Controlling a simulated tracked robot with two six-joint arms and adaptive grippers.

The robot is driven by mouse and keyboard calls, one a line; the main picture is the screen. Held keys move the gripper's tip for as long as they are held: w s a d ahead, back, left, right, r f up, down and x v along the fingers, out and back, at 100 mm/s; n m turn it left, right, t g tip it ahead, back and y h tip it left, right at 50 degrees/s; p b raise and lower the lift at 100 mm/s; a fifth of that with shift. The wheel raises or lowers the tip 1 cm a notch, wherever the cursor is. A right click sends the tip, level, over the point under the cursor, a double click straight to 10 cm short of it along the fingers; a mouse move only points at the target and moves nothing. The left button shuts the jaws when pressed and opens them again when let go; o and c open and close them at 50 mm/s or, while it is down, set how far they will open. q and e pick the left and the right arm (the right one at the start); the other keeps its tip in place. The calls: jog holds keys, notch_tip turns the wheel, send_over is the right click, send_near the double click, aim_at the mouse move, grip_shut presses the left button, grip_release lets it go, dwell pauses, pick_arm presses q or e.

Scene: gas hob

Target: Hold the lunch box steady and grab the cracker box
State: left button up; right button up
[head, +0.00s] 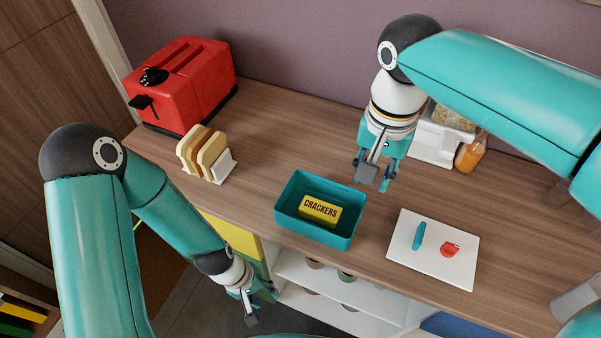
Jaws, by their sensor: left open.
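The teal lunch box (345,243) stands open on the wooden counter near its front edge. The yellow cracker box (319,211), labelled CRACKERS, lies inside it; its lower part is hidden by the front wall. My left gripper (262,305) is open and empty. It is low in front of the counter edge, left of and below the lunch box in the picture, touching neither box. My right gripper (378,174) points down above the counter, behind and right of the lunch box. Its fingers look apart with nothing between them.
A red toaster (185,85) and a rack with bread slices (205,153) stand at the left. A white board (433,266) with a teal and a red item lies right of the lunch box. An orange bottle (469,154) stands behind my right arm. Open shelves (340,287) are below the counter.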

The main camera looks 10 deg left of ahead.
pick_arm(q)
jog(key=w+d+r+n+h, duration=0.1)
jog(key=w+d+r+h, duration=0.2)
jog(key=r, duration=0.8)
jog(key=w+d+r+n+h, duration=0.1)
jog(key=d+r+n+h, duration=0.3)
jog(key=r, duration=0.7)
notch_tip(320, 180, up, 22)
jog(key=s+d+m+g+h, duration=0.2)
jog(key=d+m+h, duration=0.1)
jog(key=m, duration=1)
jog(key=w+a+f+m+y, duration=0.3)
jog(key=w+f+m+y, duration=0.5)
jog(key=w+f+m, duration=0.6)
notch_tip(320, 180, down, 3)
jog(key=m, duration=0.5)
jog(key=shift+w+a+t, duration=0.2)
jog(key=shift+w+t, duration=0.2)
pick_arm(e)
notch_tip(320, 180, down, 17)
jog(key=shift+r, duration=0.1)
pick_arm(q)
jog(key=shift+f, duration=0.1)
